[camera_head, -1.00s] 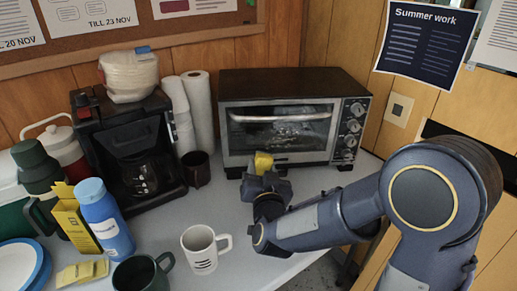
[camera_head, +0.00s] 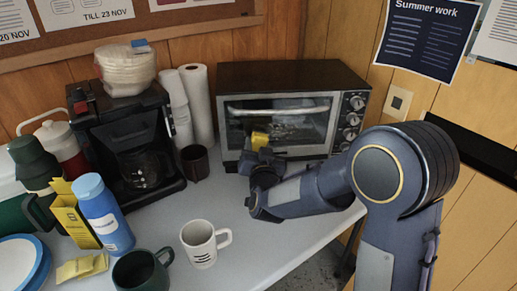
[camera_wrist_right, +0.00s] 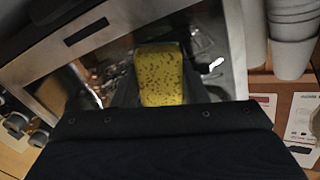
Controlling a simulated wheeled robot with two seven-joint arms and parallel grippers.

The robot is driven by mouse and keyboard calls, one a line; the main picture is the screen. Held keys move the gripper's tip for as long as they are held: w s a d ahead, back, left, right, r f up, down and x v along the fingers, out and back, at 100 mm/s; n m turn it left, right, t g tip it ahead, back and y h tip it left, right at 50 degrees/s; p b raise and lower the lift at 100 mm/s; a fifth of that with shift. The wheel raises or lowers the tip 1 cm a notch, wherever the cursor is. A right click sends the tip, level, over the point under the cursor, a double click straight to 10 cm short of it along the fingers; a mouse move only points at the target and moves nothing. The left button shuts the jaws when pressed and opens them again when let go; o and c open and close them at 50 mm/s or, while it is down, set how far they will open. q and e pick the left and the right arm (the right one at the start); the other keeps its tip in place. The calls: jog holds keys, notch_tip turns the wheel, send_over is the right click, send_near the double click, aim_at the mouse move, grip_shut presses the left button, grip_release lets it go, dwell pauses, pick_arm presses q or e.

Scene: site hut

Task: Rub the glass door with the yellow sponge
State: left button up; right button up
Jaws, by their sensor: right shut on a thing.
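The yellow sponge (camera_head: 260,140) is held in my right gripper (camera_head: 260,150), in front of the toaster oven's glass door (camera_head: 292,120). In the right wrist view the sponge (camera_wrist_right: 160,75) sits between the fingers of my right gripper (camera_wrist_right: 165,85), with the glass door (camera_wrist_right: 100,75) behind it. The sponge overlaps the lower left part of the glass in the head view. I cannot tell whether it touches the glass. Pale smudges show on the glass. My left gripper is not in view.
The oven (camera_head: 290,75) stands at the back of the table (camera_head: 270,236). Left of it are paper rolls (camera_head: 200,105), a dark mug (camera_head: 194,161) and a coffee maker (camera_head: 130,140). A white mug (camera_head: 200,245), a green mug (camera_head: 140,272) and a blue bottle (camera_head: 103,215) stand nearer.

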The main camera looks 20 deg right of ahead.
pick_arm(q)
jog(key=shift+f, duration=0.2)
pick_arm(e)
jog(key=shift+w+d, duration=0.15)
jog(key=shift+w, duration=0.8)
dwell(0.4)
